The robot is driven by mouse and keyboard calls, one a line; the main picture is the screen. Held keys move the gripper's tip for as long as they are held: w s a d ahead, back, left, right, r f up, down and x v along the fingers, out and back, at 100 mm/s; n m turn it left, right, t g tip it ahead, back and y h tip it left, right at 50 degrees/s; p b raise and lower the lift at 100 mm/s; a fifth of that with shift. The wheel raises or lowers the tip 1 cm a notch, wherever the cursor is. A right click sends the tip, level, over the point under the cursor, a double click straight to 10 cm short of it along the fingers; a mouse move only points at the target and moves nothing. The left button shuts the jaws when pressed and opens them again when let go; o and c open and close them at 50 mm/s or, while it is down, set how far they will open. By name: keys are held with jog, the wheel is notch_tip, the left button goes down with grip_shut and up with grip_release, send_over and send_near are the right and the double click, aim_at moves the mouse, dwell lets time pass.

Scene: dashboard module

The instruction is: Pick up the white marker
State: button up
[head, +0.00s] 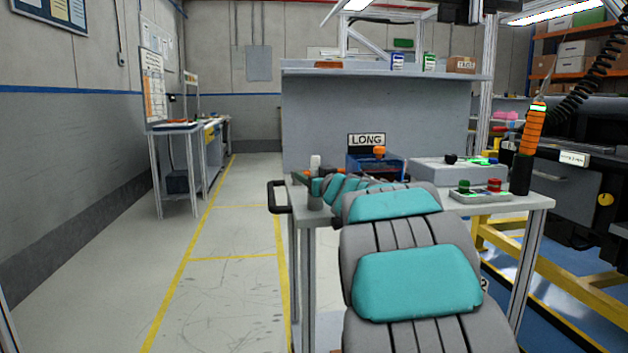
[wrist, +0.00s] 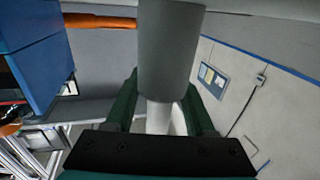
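The white marker (head: 315,163) shows in the head view as a white-tipped upright cylinder with a grey lower part, at the left front corner of the workbench (head: 520,200). I cannot tell whether it rests on the bench. In the wrist view its thick grey part (wrist: 170,55) crosses the top middle, and its narrower white part (wrist: 158,117) lies between my gripper's two dark green fingers (wrist: 161,112). A light gap shows between the white part and the right finger, so my gripper looks open around it. In the head view my arm hides most of the gripper.
On the bench stand a blue bin (head: 363,164) under a "LONG" sign (head: 367,140), a grey box (head: 455,172), a button panel (head: 482,194) and a dark cylinder with an orange tool (head: 535,125). A black handle (head: 278,197) juts from the bench's left. The floor (head: 225,290) left is clear.

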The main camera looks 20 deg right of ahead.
grip_shut()
dwell(0.5)
